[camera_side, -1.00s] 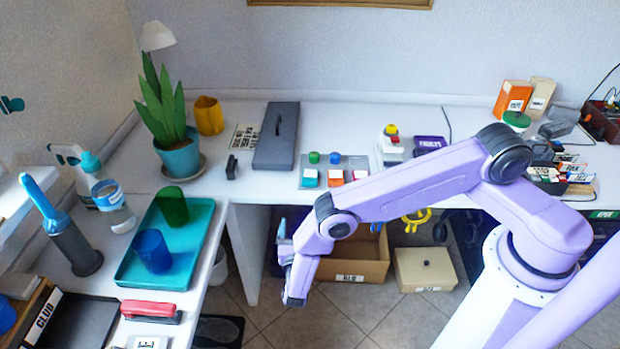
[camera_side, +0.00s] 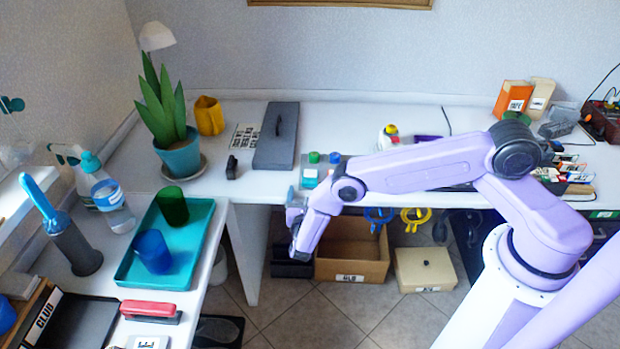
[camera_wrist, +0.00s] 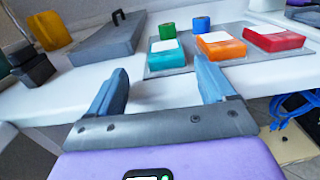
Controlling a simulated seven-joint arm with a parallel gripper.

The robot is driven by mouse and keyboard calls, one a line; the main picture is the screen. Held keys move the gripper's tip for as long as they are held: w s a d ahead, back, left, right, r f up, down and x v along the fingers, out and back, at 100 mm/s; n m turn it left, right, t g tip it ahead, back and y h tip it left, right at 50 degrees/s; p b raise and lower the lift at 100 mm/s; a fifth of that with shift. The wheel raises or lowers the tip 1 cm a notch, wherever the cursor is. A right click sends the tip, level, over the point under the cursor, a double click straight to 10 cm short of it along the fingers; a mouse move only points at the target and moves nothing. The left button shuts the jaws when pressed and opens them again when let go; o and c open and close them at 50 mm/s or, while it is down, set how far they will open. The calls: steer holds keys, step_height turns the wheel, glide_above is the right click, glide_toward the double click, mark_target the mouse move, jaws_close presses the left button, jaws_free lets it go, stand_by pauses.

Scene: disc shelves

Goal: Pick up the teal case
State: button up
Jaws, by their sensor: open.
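The teal case (camera_wrist: 166,53) is a small box with a white label on top. It lies at the left front of a grey mat (camera_wrist: 185,67) on the back desk, beside an orange case (camera_wrist: 221,46) and a red case (camera_wrist: 274,40). In the side view the teal case (camera_side: 309,178) is just beyond my gripper and partly hidden by my arm. My gripper (camera_wrist: 158,72) is open and empty, its two fingers apart. The teal case shows beyond the gap between them, not touching either finger. In the side view my gripper (camera_side: 293,208) is at the desk's front edge.
Behind the cases stand a green cup-like piece (camera_wrist: 168,30) and a blue one (camera_wrist: 201,23). A grey lidded box (camera_side: 276,137) lies left of the mat. Below the desk are an open cardboard box (camera_side: 352,267) and a cream box (camera_side: 425,268).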

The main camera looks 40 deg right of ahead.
mark_target(309, 183)
steer(key=x, duration=0.3)
steer(key=shift+s+d, duration=0.1)
steer(key=shift+d, duration=0.4)
steer(key=shift+w+d, duration=0.4)
steer(key=shift+w, duration=0.05)
steer(key=c, duration=1.1)
steer(key=shift+o, duration=0.2)
steer(key=shift+r, duration=0.2)
